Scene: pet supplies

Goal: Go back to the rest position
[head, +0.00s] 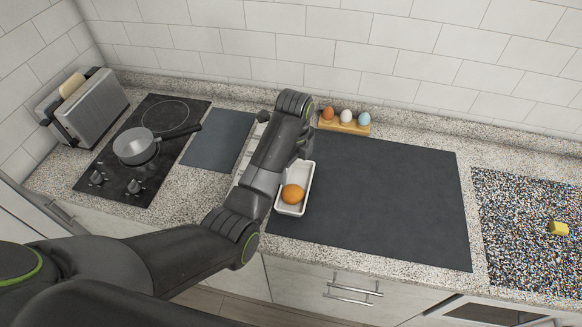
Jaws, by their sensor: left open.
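My left arm reaches in from the left and bends over the counter. My left gripper (304,149) is at its far end, above the back part of a small white tray (309,180). It is open, though my own arm hides most of its fingers. An orange, egg-shaped item (292,194) lies in the front part of the tray, apart from the gripper. The arm covers part of the tray's left side. My right gripper is not in view.
A dark mat (400,200) lies mostly clear. A wooden holder (345,127) with three eggs stands behind it. A cooktop (120,180) with a pan (136,148) and a toaster (92,108) are at left. A yellow block (558,228) lies on a speckled panel at right.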

